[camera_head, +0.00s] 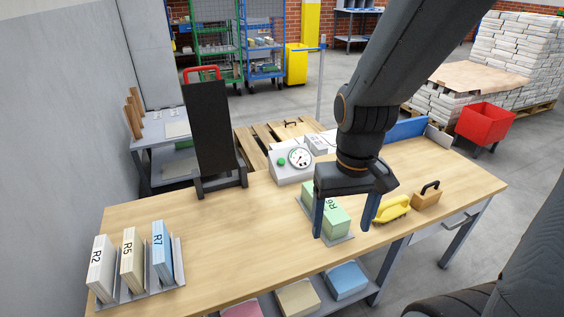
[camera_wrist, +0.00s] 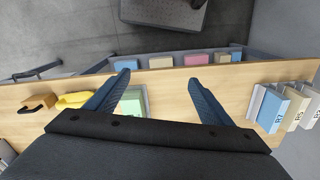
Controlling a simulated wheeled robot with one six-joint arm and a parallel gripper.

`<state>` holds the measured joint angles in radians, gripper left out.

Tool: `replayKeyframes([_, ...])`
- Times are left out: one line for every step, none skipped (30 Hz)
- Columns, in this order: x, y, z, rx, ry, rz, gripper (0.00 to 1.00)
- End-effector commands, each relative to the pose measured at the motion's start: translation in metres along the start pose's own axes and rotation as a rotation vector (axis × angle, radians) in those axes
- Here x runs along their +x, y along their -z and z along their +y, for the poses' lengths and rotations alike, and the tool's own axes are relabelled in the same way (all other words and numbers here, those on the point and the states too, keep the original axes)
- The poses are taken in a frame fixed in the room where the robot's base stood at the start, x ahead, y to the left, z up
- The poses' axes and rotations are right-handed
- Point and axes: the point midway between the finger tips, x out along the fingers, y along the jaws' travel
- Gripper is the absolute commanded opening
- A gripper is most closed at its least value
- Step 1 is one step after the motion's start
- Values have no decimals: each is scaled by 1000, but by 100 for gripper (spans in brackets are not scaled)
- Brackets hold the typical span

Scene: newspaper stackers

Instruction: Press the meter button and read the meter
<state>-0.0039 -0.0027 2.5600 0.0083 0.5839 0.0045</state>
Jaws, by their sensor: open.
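The meter (camera_head: 292,161) is a light grey box with a sloped front at the back of the wooden table in the head view. A green button (camera_head: 281,161) sits on its left and a round white dial (camera_head: 300,158) with a dark needle on its right. The reading is too small to make out. My gripper (camera_head: 343,228) is open and empty, pointing down in front of the meter and to its right, near the green R6 block (camera_head: 327,209).
A tall black panel (camera_head: 211,127) stands left of the meter. Blocks R2, R5 and R7 (camera_head: 162,252) stand in a rack at the front left. A yellow banana-like object (camera_head: 392,210) and a wooden block with a black handle (camera_head: 427,196) lie right. The left-centre tabletop is clear.

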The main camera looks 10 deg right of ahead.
Motion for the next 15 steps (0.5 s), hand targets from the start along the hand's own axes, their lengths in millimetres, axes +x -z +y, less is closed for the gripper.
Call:
replayKeyframes([0,0,0,0,0,0,75])
replayKeyframes([0,0,0,0,0,0,73])
replayKeyframes([0,0,0,0,0,0,66])
replayKeyframes([0,0,0,0,0,0,61])
replayKeyframes([0,0,0,0,0,0,56])
replayKeyframes([0,0,0,0,0,0,50])
replayKeyframes([0,0,0,0,0,0,44])
replayKeyframes([0,0,0,0,0,0,39])
replayKeyframes([0,0,0,0,0,0,33])
replayKeyframes([0,0,0,0,0,0,28])
replayKeyframes([0,0,0,0,0,0,23])
replayKeyframes([0,0,0,0,0,0,16])
replayKeyframes([0,0,0,0,0,0,11])
replayKeyframes([0,0,0,0,0,0,6])
replayKeyframes([0,0,0,0,0,0,0])
